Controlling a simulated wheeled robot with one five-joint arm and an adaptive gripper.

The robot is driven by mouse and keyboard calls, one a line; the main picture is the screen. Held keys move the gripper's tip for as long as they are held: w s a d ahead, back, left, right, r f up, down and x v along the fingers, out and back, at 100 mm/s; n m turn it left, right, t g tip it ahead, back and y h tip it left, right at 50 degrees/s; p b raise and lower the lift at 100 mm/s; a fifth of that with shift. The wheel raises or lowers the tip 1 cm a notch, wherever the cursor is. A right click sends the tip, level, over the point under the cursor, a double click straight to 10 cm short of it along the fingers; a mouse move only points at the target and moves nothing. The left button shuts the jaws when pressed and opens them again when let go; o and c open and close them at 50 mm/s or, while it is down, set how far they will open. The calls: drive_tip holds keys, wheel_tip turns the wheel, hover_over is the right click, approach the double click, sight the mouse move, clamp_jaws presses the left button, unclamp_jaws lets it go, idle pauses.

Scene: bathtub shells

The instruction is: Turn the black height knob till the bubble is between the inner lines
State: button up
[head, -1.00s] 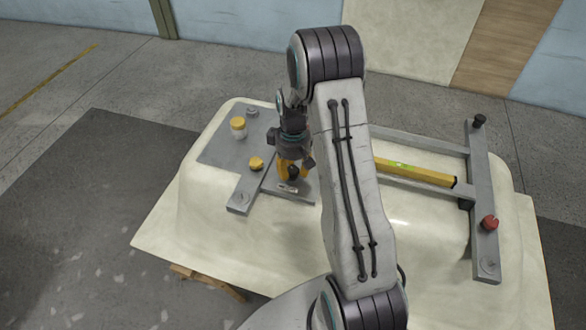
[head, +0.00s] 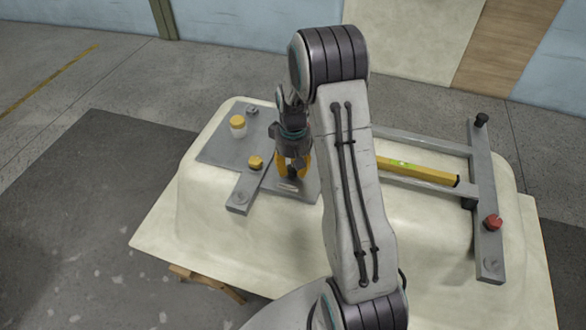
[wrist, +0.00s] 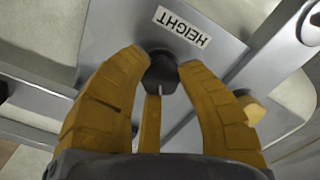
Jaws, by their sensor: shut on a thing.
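The black height knob (wrist: 160,75) sits between the orange fingers of my gripper (wrist: 160,64) in the wrist view. The fingers are shut on it, one on each side. A white HEIGHT label (wrist: 183,26) is upside down beside the knob in the wrist view. In the head view my gripper (head: 292,174) points down at the grey plate, with the knob mostly hidden between the fingers. The yellow level (head: 430,172) lies on the frame to the right of my arm, partly hidden by it. Its green vial (head: 402,162) shows, but the bubble is too small to read against the lines.
A red knob (head: 493,222) and a black knob (head: 481,120) sit on the right grey bar (head: 488,190). All stand on the cream shell (head: 215,235).

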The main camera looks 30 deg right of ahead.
sight(293, 169)
drive_tip(key=shift+s+f, duration=0.2)
drive_tip(key=shift+s, duration=0.05)
drive_tip(key=o, duration=1.2)
drive_tip(key=shift+w+r, duration=0.1)
drive_tip(key=shift+r, duration=0.1)
wheel_tip(293, 169, up, 12)
idle(0.3)
